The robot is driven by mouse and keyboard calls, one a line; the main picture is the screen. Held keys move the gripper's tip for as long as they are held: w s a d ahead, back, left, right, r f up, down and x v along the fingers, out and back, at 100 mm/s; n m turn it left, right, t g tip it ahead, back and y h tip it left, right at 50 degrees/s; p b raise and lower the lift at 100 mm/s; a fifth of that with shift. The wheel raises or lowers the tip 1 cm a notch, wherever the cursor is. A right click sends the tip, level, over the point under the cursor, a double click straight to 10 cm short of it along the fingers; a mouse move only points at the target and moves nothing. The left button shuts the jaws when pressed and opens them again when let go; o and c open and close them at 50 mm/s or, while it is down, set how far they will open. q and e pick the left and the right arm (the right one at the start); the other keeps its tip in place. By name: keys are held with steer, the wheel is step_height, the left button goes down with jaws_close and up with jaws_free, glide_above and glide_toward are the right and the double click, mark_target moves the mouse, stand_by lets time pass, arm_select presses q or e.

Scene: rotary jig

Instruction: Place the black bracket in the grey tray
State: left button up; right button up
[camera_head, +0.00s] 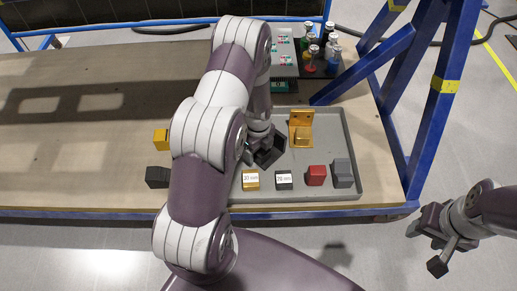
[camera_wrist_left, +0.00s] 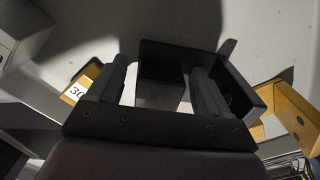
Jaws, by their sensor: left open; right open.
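The black bracket (camera_wrist_left: 160,92) lies over the grey tray (camera_head: 352,140), seemingly on its floor. It also shows as a dark angled shape in the head view (camera_head: 271,150). My left gripper (camera_head: 257,156) is low over the tray at the bracket. In the left wrist view its two black fingers (camera_wrist_left: 160,68) stand apart, with part of the bracket between them and a wall of it behind the right finger. Whether a finger touches it, I cannot tell. My right gripper (camera_head: 425,247) is open and empty, off the table at the right.
The tray also holds a gold bracket (camera_head: 301,128), a yellow labelled block (camera_head: 250,180), a black labelled block (camera_head: 284,180), a red block (camera_head: 316,175) and a grey block (camera_head: 342,173). Yellow (camera_head: 161,139) and black (camera_head: 157,177) blocks sit left of it. Bottles (camera_head: 312,58) stand behind.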

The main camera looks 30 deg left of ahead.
arm_select(q)
step_height(320, 180, up, 12)
steer(key=p, duration=0.6)
steer(key=s+d+r+n, duration=0.4)
steer(key=s+r+n, duration=0.2)
steer(key=r+n, duration=0.2)
steer(key=s+d+r+n+t, duration=0.1)
steer(key=s+d+r+n, duration=0.4)
steer(key=n, duration=0.7)
step_height(320, 180, up, 3)
steer(key=shift+s+d+f, duration=0.15)
steer(key=shift+s+d, duration=0.15)
steer(key=shift+s, duration=0.4)
